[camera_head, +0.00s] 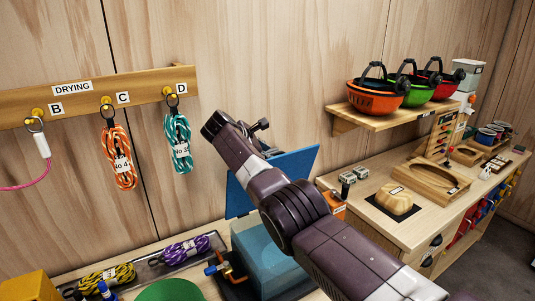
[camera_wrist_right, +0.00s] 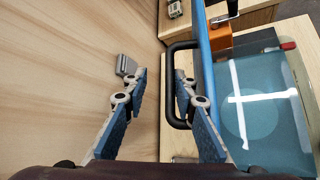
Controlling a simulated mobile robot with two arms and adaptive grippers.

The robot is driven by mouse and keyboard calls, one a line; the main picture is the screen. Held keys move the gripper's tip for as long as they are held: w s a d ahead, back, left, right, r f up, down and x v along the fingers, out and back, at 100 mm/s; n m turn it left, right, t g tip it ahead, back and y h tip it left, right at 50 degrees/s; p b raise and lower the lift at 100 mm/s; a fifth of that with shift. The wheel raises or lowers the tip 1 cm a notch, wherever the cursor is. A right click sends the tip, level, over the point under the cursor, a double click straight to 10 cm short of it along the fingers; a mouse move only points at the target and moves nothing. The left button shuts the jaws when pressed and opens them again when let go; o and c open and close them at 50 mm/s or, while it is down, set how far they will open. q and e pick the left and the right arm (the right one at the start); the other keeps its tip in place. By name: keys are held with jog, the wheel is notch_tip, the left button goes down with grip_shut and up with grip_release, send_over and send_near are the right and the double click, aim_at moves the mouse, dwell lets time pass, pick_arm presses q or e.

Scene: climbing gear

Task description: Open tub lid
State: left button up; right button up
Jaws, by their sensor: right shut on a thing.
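The blue tub lid (camera_head: 296,163) stands tilted up at the back of the tub, partly hidden behind my right arm in the head view. In the right wrist view the lid (camera_wrist_right: 204,45) shows edge-on, with a black loop handle (camera_wrist_right: 168,70) on its left side. The tub (camera_head: 262,255) is open at the top and looks blue inside; its inside also shows in the wrist view (camera_wrist_right: 255,110). My right gripper (camera_wrist_right: 158,88) is shut on the lid handle, though a gap shows between its blue-padded fingers. My left gripper is not in view.
The wood wall is close beside my right gripper. Ropes (camera_head: 120,160) hang from a rack at left, and rope coils (camera_head: 186,250) lie beside the tub. An orange block (camera_head: 334,203) stands right of the tub. Helmets (camera_head: 377,95) sit on a shelf.

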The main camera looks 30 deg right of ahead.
jog(key=shift+w+a, duration=0.2)
jog(key=shift+a, duration=0.05)
